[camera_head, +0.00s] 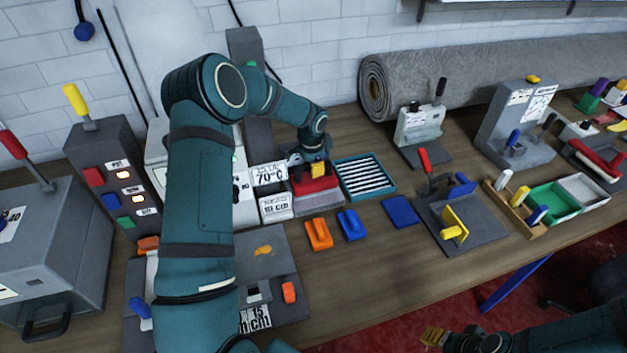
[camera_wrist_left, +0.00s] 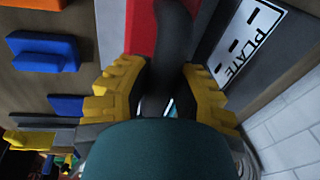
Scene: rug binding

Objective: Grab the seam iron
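The seam iron appears as a red body (camera_head: 313,185) on a grey block beside the temperature sign in the head view. Its red surface (camera_wrist_left: 140,30) and dark curved handle (camera_wrist_left: 174,45) show in the left wrist view. My left gripper (camera_head: 317,169) is right over the red body, and my arm partly covers it. In the left wrist view the yellow fingers of my left gripper (camera_wrist_left: 164,75) are close on both sides of the handle, with little gap. My right gripper (camera_head: 434,337) is low at the bottom right, far from the iron; its opening is unclear.
A striped tray (camera_head: 364,158) stands right of the iron. An orange block (camera_head: 318,234) and blue blocks (camera_head: 351,225) lie in front. The 70°C sign (camera_head: 268,175) stands close on the left. A grey rolled rug (camera_head: 470,75) lies behind. Bare wood lies toward the front edge.

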